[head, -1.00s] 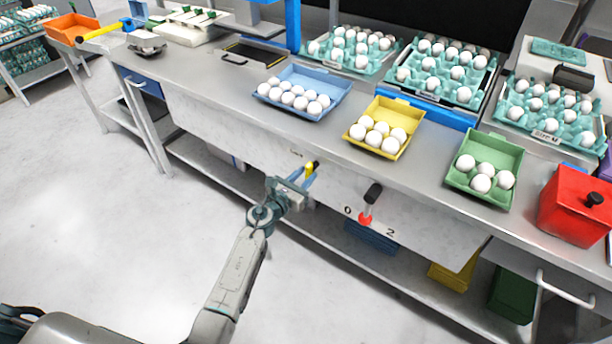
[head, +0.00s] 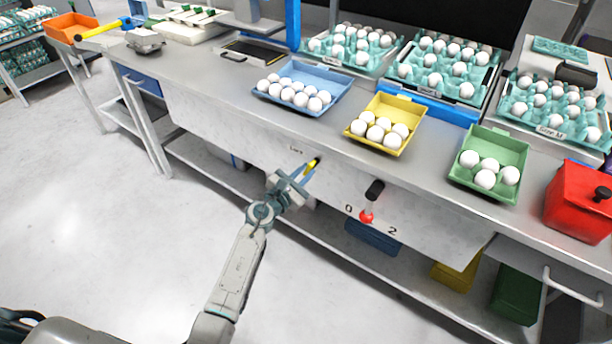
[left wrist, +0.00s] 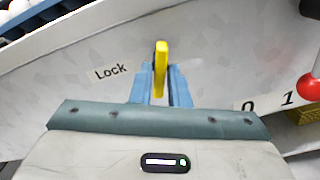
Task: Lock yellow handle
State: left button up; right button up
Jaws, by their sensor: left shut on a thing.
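The yellow handle (head: 311,167) sits on the pale front panel below the counter, and it has a dark end in the head view. In the left wrist view the yellow handle (left wrist: 161,68) stands nearly upright, to the right of a "Lock" label (left wrist: 108,72). My left gripper (head: 303,175) is at the handle, and its blue fingers (left wrist: 161,85) are on both sides of the yellow part, shut on it. My right gripper is not in view.
Above, the counter bears a blue tray (head: 330,84), a yellow tray (head: 415,107) and a green tray (head: 517,148) with eggs. A red box (head: 577,203) stands at the right.

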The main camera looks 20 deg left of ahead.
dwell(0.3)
pick_arm(q)
jog(key=m+b, duration=0.2)
jog(key=m, duration=0.1)
jog(key=shift+f, duration=0.15)
jog(key=shift+m+b, duration=0.45)
jog(key=shift+m, duration=0.35)
jog(key=shift+r, duration=0.2)
